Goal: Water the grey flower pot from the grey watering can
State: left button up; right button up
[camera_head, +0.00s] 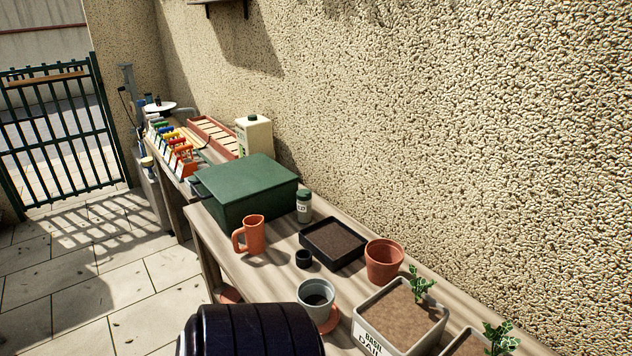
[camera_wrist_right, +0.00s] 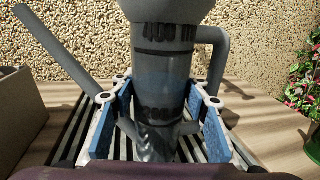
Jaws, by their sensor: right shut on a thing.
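The grey watering can (camera_wrist_right: 163,75) fills the middle of the right wrist view, upright, with volume markings on its body. Its long spout (camera_wrist_right: 60,50) slants up to the left and its handle (camera_wrist_right: 217,65) is on the right. My right gripper (camera_wrist_right: 158,112) is shut on the can's body, with a blue pad on each side. Whether the can's base touches the surface below is hidden. The grey flower pot (camera_head: 318,287) stands on the bench in the head view, with dark soil inside and a terracotta saucer (camera_head: 330,322) beneath it. The can and my left gripper are not in the head view.
A small black pot (camera_head: 303,258), a terracotta jug (camera_head: 251,235), a black soil tray (camera_head: 333,243), a terracotta pot (camera_head: 384,261) and a labelled planter (camera_head: 402,318) surround the grey pot. A green box (camera_head: 246,187) stands farther back. Dark slats (camera_wrist_right: 70,130) lie under the can.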

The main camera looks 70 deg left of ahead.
notch_tip(320, 180, up, 5)
jog(key=p, duration=0.4)
jog(key=shift+r+p, duration=0.1)
jog(key=shift+p, duration=0.25)
